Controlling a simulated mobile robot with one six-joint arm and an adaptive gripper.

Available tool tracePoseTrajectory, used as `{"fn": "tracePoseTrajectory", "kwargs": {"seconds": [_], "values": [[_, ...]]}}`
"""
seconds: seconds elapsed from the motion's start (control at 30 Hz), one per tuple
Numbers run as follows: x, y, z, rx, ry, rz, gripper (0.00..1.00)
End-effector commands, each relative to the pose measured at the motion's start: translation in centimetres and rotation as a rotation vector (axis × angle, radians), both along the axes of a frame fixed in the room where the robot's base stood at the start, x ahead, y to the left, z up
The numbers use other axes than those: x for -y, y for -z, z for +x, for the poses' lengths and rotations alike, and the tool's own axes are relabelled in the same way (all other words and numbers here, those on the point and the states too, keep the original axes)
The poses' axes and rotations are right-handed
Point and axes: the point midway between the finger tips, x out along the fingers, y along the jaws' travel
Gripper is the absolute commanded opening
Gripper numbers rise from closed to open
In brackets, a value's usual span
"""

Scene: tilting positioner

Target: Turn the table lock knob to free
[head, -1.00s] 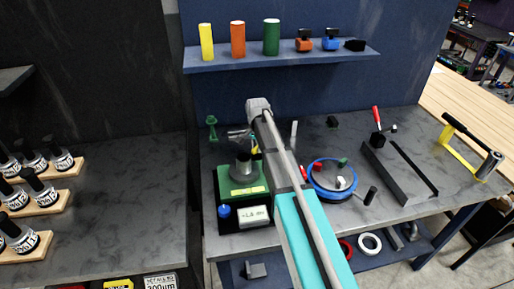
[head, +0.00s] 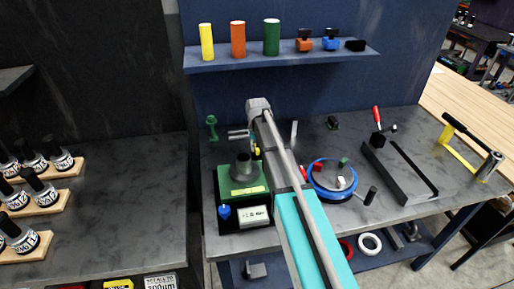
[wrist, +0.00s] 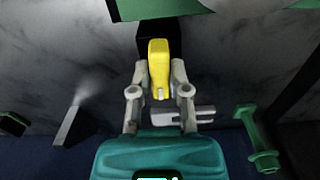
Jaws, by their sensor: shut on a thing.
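A yellow knob (wrist: 160,65) shows in the wrist view, standing out from a black block (wrist: 146,36) at the edge of a green housing (wrist: 160,8). It looks like the table lock knob; no free or locked mark is readable. My gripper (wrist: 160,80) is shut on the yellow knob, one grey finger on each side. In the head view only a small bit of the yellow knob (head: 257,151) shows beside my arm, which hides most of the gripper.
A blue knob (head: 224,212) and a small display (head: 254,216) sit at the positioner's front. A green dumbbell-shaped part (head: 212,127) stands behind it. A blue ring fixture (head: 332,180) and a grey rail with a red-handled clamp (head: 400,172) are to the right.

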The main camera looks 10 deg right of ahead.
Motion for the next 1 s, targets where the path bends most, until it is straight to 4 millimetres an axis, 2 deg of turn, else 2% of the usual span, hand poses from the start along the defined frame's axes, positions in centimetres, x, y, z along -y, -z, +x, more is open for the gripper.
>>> {"fn": "tracePoseTrajectory", "kwargs": {"seconds": [0.23,0.63,0.67,0.8,0.83,1.0], "values": [[0.05,0.02,-0.08,-0.001,-0.066,-0.001,0.00],[0.04,0.02,-0.08,-0.001,-0.073,-0.001,0.00],[0.03,0.02,-0.09,-0.001,-0.073,-0.001,0.26],[0.03,0.02,-0.07,-0.001,-0.072,-0.001,0.52],[0.02,0.02,-0.06,-0.001,-0.072,0.000,0.57],[0.02,0.01,-0.04,-0.001,-0.072,0.000,0.57]]}}
